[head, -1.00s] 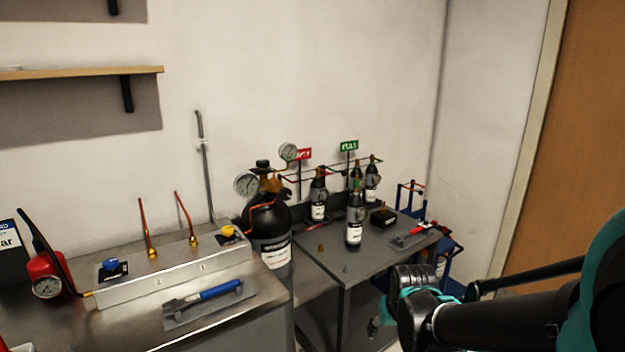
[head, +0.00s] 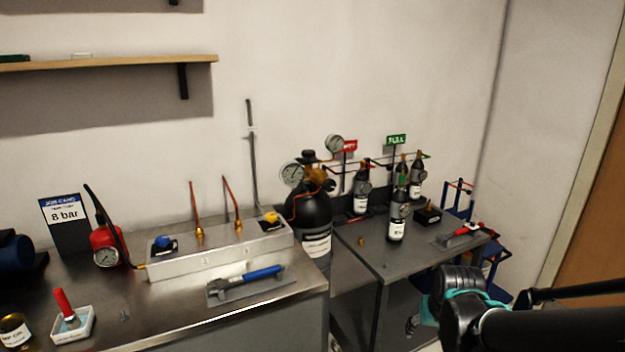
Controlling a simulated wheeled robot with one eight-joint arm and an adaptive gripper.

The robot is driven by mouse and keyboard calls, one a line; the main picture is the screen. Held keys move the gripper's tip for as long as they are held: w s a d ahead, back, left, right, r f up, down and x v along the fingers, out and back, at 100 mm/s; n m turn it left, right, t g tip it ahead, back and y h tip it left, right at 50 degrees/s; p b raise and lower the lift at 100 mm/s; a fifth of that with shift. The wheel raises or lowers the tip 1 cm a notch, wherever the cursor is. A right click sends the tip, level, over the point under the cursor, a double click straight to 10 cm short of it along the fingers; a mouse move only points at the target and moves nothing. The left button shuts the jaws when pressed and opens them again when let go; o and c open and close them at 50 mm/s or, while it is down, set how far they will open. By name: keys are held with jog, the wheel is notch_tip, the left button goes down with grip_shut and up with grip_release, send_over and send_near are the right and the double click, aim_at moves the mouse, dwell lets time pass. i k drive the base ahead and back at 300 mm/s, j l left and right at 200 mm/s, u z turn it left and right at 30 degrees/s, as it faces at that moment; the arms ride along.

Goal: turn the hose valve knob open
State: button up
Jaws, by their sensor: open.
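In the head view a grey metal manifold box (head: 222,257) stands on the steel bench. It carries a blue knob (head: 164,243) at its left end and a yellow knob (head: 270,220) at its right end. Which knob is the hose valve is not labelled legibly. A sign beside it reads 8 bar (head: 66,222). My arm shows at the lower right, well away from the box; my gripper is not visible.
A blue-handled tool (head: 246,282) lies in front of the box. A large black cylinder (head: 309,215) stands right of it. The grey side table (head: 360,258) holds several small bottles. A white dish (head: 72,326) with a red-handled item stands at front left.

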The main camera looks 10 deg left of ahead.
aim_at(162, 240)
jog(key=u, duration=1.3)
